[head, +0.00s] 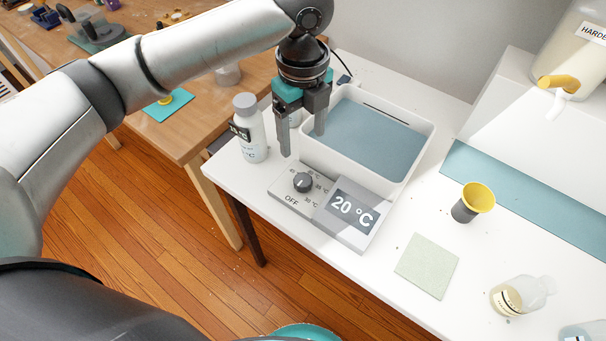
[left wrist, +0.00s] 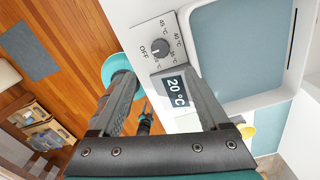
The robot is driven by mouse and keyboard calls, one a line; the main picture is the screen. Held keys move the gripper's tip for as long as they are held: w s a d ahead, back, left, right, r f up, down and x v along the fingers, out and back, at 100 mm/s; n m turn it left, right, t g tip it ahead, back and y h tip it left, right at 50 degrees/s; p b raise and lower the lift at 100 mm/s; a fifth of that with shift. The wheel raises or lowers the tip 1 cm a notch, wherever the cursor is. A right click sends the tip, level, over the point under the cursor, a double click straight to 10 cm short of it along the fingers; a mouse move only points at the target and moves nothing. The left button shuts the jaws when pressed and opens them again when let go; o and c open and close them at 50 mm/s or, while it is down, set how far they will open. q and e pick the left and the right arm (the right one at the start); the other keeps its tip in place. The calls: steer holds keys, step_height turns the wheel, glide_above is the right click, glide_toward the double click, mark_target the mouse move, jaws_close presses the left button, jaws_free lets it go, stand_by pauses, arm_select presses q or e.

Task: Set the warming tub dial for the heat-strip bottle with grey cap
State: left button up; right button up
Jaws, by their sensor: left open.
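The warming tub (head: 421,150) is a white box of blue-grey water on the white table. Its front panel carries a dark round dial (head: 303,182) with OFF and several °C marks, and a display (head: 352,208) reading 20 °C. The dial (left wrist: 160,47) and display (left wrist: 174,91) also show in the left wrist view. The dial's exact pointer setting is too small to tell. A white bottle with a grey cap (head: 245,101) stands left of the tub; its dark heat strip (head: 240,132) is only partly readable. My left gripper (head: 302,145) is open and empty, above the dial, apart from it.
A yellow-topped dark cup (head: 472,203), a pale green mat (head: 427,266) and a glass bottle (head: 521,296) are on the table's right. A hardener container with a tap (head: 560,88) stands at the back right. A wooden table (head: 200,115) is at the left.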

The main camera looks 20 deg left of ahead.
mark_target(303, 179)
arm_select(q)
step_height(303, 179, down, 13)
steer(key=b, duration=0.3)
steer(key=shift+f, duration=0.1)
steer(key=shift+c, duration=0.2)
jaws_close()
stand_by(0.3)
